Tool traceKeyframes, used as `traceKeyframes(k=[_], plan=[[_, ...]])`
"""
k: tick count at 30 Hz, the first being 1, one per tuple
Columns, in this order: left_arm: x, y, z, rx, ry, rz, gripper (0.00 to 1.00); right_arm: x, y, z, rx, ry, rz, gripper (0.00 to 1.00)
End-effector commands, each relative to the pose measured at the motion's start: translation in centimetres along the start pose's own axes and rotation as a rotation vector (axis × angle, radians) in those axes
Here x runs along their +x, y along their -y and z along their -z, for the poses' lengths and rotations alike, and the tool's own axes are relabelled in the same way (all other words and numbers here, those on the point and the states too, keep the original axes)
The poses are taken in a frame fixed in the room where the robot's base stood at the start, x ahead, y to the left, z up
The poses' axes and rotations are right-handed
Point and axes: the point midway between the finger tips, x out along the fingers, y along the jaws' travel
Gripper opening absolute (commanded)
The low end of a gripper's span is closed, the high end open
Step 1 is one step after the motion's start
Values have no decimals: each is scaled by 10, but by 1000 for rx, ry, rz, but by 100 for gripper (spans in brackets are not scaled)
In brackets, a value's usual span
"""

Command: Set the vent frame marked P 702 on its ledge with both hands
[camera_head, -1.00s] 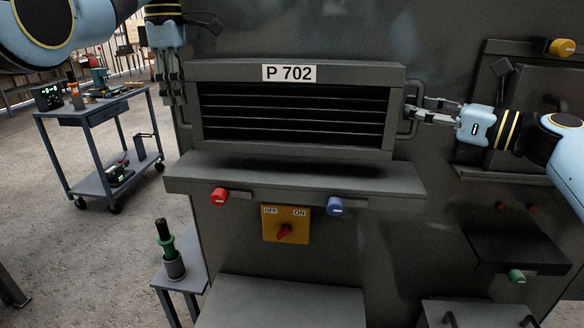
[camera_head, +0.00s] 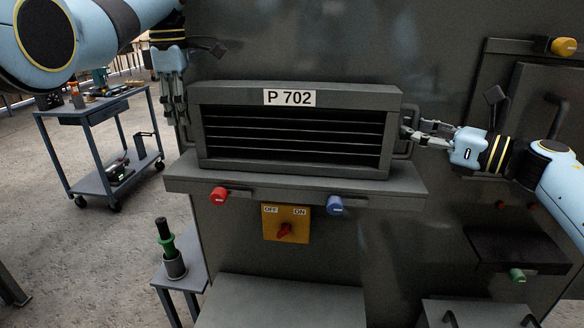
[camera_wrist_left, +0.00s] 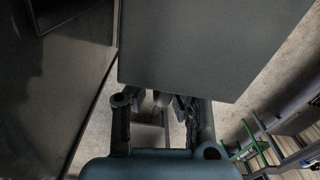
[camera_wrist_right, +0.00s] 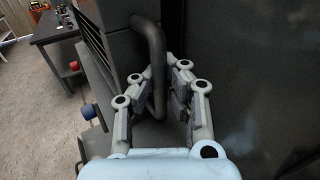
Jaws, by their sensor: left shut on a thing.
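The dark grey vent frame marked P 702 (camera_head: 395,98) stands upright on the ledge (camera_head: 400,190), its lower edge appearing to touch the ledge top. It has a slatted front and a handle at each end. My left gripper (camera_head: 178,118) points down and is shut on the left handle; in the left wrist view (camera_wrist_left: 162,105) the grip is partly hidden. My right gripper (camera_head: 408,132) reaches in from the right at the right handle. In the right wrist view the right handle (camera_wrist_right: 157,65) passes between its fingers, which look spread apart.
A red knob (camera_head: 218,196) and a blue knob (camera_head: 335,205) stick out below the ledge, above a yellow switch plate (camera_head: 270,228). A blue-grey cart (camera_head: 90,112) and a small stand (camera_head: 190,277) are at left. A dark wall panel with fittings is at right.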

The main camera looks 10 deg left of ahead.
Motion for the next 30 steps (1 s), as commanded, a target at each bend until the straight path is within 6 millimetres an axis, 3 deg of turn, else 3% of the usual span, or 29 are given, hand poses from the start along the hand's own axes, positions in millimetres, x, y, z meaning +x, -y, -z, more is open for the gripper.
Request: traceKeyframes(k=[1, 6, 21, 26, 30], plan=[[0, -1, 5, -7, -8, -2, 16, -2, 2, 1, -3, -4, 6, 6], [0, 0, 4, -5, -6, -1, 36, -2, 2, 0, -2, -3, 4, 28], [-3, -1, 0, 0, 0, -2, 36, 0, 0, 0, -1, 0, 1, 29], [-24, -1, 0, -1, 0, -5, 36, 0, 0, 0, -1, 0, 1, 29], [-56, -2, 1, -1, 0, -6, 36, 0, 0, 0, -1, 0, 0, 29]])
